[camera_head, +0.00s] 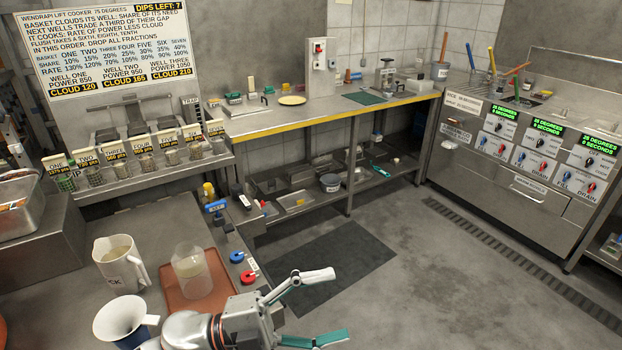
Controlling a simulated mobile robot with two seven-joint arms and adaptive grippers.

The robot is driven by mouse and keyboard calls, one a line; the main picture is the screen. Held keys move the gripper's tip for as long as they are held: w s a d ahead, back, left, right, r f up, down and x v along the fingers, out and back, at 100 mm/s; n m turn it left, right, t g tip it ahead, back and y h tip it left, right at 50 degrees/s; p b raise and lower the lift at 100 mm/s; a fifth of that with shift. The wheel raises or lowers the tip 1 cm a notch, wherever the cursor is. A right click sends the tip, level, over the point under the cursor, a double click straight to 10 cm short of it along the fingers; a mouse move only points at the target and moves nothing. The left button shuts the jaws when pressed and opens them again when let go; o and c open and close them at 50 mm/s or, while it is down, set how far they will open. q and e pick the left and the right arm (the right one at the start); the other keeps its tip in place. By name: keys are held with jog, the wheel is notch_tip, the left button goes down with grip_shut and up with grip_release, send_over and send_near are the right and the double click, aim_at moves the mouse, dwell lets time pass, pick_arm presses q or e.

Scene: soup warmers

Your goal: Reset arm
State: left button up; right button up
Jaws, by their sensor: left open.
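My left gripper (338,305) is at the bottom centre of the head view, with its two fingers spread wide apart and nothing between them. One finger is pale and the other has a teal pad. The gripper is to the right of the steel counter (160,215), with the grey floor and a dark mat behind it. The arm link behind it crosses the counter's near right corner. My right gripper is not in the view.
On the counter near my arm are a clear container (190,268) on a brown tray (206,305), a white jug (120,264) and a white funnel-shaped vessel (124,318). Red (248,277) and blue (237,256) round items sit at its right edge. The floor (420,270) is clear.

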pick_arm(q)
jog(key=w+a+f+n+t+y, duration=0.3)
jog(key=a+f+n+t+y, duration=0.35)
jog(key=n, duration=0.25)
jog(key=w+a+f+n+t+y, duration=0.2)
jog(key=a+f+n+t+y, duration=0.4)
jog(key=n, duration=0.4)
jog(key=s+a+f+n+g+y, duration=0.2)
jog(key=s+a+f, duration=0.3)
jog(key=f, duration=0.4)
jog(key=s+a+f+n+g+y, duration=0.3)
jog(key=s+a+f+n, duration=0.1)
jog(key=s+f, duration=0.4)
notch_tip(320, 180, down, 2)
jog(key=shift+s+a+f, duration=0.2)
jog(key=shift+a+f, duration=0.05)
jog(key=shift+a, duration=0.65)
